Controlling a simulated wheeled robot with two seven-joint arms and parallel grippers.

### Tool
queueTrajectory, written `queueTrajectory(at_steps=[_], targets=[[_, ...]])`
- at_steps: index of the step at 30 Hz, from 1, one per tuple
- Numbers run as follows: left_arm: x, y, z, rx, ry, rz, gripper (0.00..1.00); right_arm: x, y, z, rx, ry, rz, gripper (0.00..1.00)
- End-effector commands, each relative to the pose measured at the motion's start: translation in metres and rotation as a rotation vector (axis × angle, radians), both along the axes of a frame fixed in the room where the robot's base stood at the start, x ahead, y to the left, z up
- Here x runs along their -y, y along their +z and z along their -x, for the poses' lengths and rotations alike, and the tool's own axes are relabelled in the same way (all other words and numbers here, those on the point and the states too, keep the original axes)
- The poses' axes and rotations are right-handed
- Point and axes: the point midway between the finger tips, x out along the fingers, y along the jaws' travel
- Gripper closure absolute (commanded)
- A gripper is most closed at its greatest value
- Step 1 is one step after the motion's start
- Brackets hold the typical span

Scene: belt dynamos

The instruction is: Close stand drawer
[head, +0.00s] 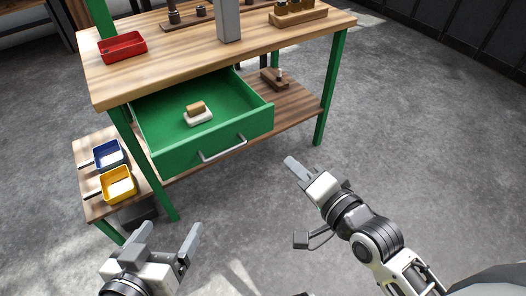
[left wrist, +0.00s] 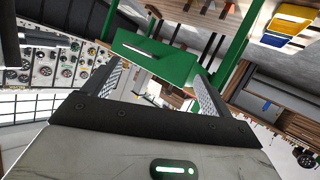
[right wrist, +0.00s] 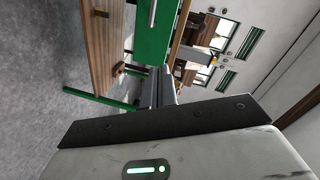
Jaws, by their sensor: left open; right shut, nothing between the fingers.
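The green stand drawer (head: 215,143) is pulled out below the wooden top of the stand, with a silver bar handle (head: 222,148) on its front. A small white and tan block (head: 198,113) lies inside it. The drawer front also shows in the left wrist view (left wrist: 165,62) and the right wrist view (right wrist: 151,42). My left gripper (head: 168,236) is open and empty, below and in front of the drawer. My right gripper (head: 291,164) is shut and empty, to the right of the drawer front and apart from it.
The stand's wooden top (head: 150,73) holds a red tray (head: 122,47) and wooden holders (head: 298,13). A lower shelf (head: 290,108) lies under the drawer. A side shelf at left bears a blue bin (head: 108,154) and a yellow bin (head: 117,185). The grey floor in front is clear.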

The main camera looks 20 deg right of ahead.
Motion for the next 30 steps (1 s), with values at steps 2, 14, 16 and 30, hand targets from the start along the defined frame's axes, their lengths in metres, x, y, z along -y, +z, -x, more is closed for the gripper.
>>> queueTrajectory(at_steps=[2, 14, 16, 30], targets=[[0.006, -0.028, -0.001, 0.026, -0.017, 0.024, 0.15, 0.004, -0.022, -0.008, 0.017, -0.019, -0.158, 1.0], [0.016, -0.031, -0.001, 0.065, -0.046, 0.079, 0.15, 0.006, -0.015, -0.031, 0.032, -0.033, -0.464, 1.0], [0.017, -0.031, -0.002, 0.067, -0.046, 0.091, 0.15, 0.002, -0.015, -0.042, 0.034, -0.033, -0.463, 1.0], [0.025, -0.026, -0.004, 0.09, -0.048, 0.227, 0.15, -0.028, -0.017, -0.131, 0.031, -0.032, -0.459, 1.0]])
